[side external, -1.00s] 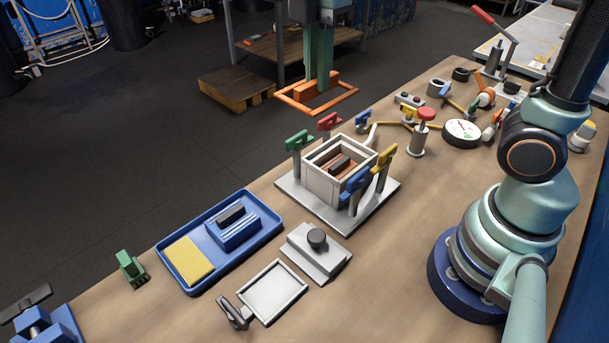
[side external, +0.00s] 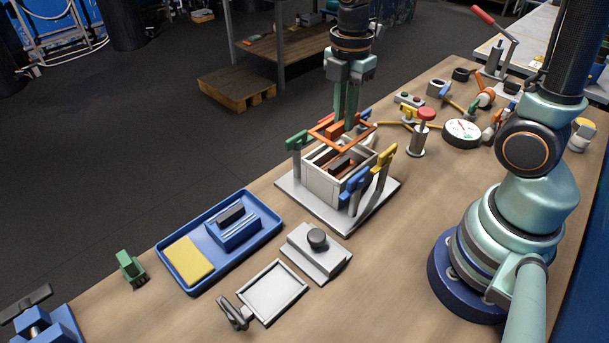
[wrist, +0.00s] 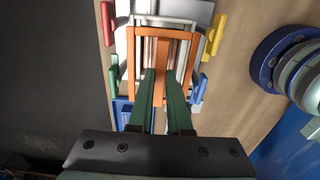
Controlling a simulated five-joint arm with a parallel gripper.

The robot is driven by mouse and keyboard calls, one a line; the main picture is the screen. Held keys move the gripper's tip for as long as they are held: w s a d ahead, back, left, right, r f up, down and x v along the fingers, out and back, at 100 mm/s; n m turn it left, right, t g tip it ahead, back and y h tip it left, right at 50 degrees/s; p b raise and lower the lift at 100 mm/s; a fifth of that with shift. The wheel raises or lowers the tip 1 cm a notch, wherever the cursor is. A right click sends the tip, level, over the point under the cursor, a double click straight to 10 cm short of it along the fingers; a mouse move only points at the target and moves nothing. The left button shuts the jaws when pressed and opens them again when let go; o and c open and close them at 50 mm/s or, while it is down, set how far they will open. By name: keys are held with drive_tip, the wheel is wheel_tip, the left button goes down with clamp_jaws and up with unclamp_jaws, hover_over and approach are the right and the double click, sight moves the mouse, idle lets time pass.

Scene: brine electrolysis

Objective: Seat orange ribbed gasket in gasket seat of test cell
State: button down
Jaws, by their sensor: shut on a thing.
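The orange gasket (side external: 325,133) is a square frame with a raised block across its middle. My gripper (side external: 346,122) points down and is shut on that block. In the wrist view, my gripper's green fingers (wrist: 163,108) reach to the gasket's middle bar (wrist: 160,62). The test cell (side external: 324,186) is a white open box on a grey plate, with brown and dark parts inside. The gasket is over the cell's top, shifted toward its back. I cannot tell whether it touches the rim. The gasket seat is not clearly visible.
Green (side external: 297,141), yellow (side external: 387,152) and blue (side external: 355,182) clamps stand close around the cell. A blue tray (side external: 178,275) with a yellow pad (side external: 188,260) lies to the left. A grey knobbed lid (side external: 330,262) and a white square tray (side external: 273,314) sit in front.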

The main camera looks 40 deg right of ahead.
drive_tip(key=shift+f, duration=3.65)
drive_tip(key=shift+f, duration=0.15)
drive_tip(key=c, duration=0.9)
unclamp_jaws()
drive_tip(key=shift+o, duration=0.2)
